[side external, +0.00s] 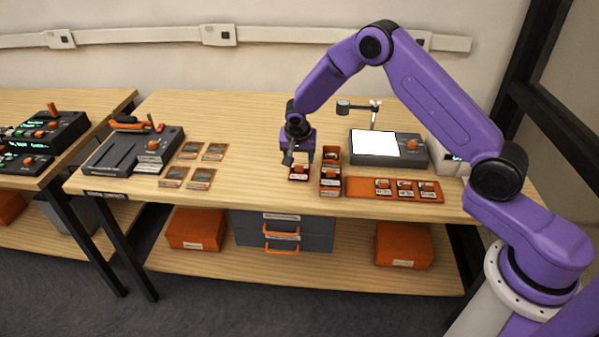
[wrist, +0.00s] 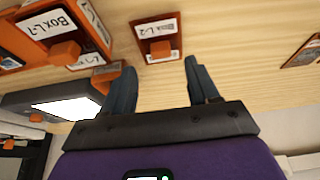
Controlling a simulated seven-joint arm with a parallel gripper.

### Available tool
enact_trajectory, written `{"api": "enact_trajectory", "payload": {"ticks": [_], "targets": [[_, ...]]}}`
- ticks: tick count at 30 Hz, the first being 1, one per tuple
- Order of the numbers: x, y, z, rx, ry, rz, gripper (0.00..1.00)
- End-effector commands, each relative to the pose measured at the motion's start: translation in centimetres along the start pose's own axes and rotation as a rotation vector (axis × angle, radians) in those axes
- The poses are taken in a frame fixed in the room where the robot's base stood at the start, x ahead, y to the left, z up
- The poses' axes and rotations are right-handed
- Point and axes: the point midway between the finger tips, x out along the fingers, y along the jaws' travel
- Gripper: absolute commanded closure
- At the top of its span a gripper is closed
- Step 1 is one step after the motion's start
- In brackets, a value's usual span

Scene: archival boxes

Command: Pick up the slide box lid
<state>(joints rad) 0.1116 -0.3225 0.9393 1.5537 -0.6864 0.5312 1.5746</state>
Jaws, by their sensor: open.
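A small orange lid (side external: 298,174) with a white label and a raised orange knob lies on the table, left of the open orange boxes. In the wrist view this lid (wrist: 152,29) reads "Box L-2" and sits just beyond the fingertips, roughly between them in the picture. My gripper (side external: 298,161) hangs over the lid with its fingers pointing down. In the wrist view my gripper (wrist: 160,64) is open, with nothing between its two fingers. I cannot tell the exact height of the fingertips above the lid.
An orange box (side external: 330,189) stands close right of the lid; a "Box L-1" label (wrist: 44,24) shows in the wrist view. An orange tray (side external: 362,189) holds small labelled pieces. A light panel (side external: 376,143) stands behind. Several slides (side external: 202,174) and a dark device (side external: 130,150) are left.

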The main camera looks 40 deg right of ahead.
Motion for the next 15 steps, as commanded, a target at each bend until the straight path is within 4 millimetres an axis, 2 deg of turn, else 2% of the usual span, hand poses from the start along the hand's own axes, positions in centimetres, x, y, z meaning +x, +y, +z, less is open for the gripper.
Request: {"api": "enact_trajectory", "payload": {"ticks": [9, 15], "targets": [[4.0, -0.1, 0.1, -0.001, -0.001, 0.002, 0.4], [4.7, -0.2, 0.0, 0.0, 0.0, 0.0, 0.4]]}}
